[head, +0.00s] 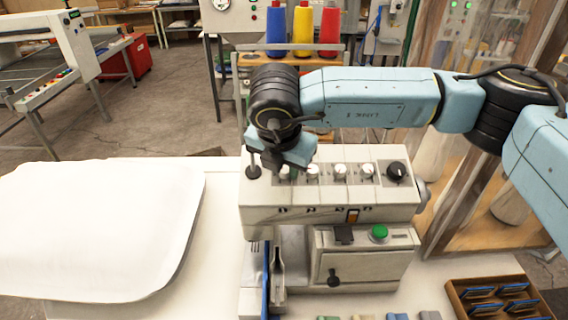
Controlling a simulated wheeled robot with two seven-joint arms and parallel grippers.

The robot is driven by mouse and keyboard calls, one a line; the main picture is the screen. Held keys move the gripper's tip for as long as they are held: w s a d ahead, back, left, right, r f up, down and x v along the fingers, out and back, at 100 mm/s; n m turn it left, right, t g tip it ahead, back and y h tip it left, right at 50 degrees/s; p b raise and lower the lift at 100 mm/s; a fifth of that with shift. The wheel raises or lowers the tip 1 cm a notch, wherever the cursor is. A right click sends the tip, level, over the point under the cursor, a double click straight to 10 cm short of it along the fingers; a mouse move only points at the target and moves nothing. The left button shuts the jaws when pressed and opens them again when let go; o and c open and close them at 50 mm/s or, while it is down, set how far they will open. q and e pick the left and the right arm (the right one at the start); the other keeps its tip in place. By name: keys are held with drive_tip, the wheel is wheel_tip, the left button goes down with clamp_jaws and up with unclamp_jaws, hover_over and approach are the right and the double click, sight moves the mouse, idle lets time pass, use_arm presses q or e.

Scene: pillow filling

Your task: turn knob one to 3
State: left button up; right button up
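The machine (270,213) stands on the white table with a row of knobs along its top. Several are small and white, such as these knobs (312,171), (340,171) and (367,171); a larger black knob (397,171) is at the right end. My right gripper (272,166) points down over the left end of the row. Another small knob (285,173) shows only partly beside the gripper. I cannot tell whether the fingers touch it, nor whether they are open or shut. No knob's number can be read. My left gripper is out of view.
A green button (379,232) and a black lever (333,277) are on the machine's front. A white pillow (90,230) lies at the left. A brown tray (462,300) is at the front right. Thread cones (302,28) stand behind my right arm.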

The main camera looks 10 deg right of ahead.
clamp_jaws()
drive_tip(key=shift+f+n+b, duration=0.15)
drive_tip(key=shift+n+b, duration=0.15)
drive_tip(key=shift+b, duration=0.6)
drive_tip(key=n+b, duration=0.7)
drive_tip(key=b, duration=0.3)
drive_tip(key=shift+n+t+b, duration=0.3)
drive_tip(key=shift+n+y+b, duration=0.3)
drive_tip(key=shift+n+b, duration=0.45)
drive_tip(key=shift+n, duration=0.25)
drive_tip(key=n+b, duration=0.1)
drive_tip(key=n, duration=0.1)
drive_tip(key=shift+n+b, duration=0.3)
drive_tip(key=n+b, duration=0.1)
drive_tip(key=n, duration=0.1)
drive_tip(key=shift+n, duration=0.4)
drive_tip(key=shift+n+y, duration=0.3)
drive_tip(key=shift+n, duration=0.6)
drive_tip(key=n, duration=0.2)
drive_tip(key=shift+n, duration=0.3)
drive_tip(key=shift+r+n, duration=0.2)
drive_tip(key=shift+n, duration=1.8)
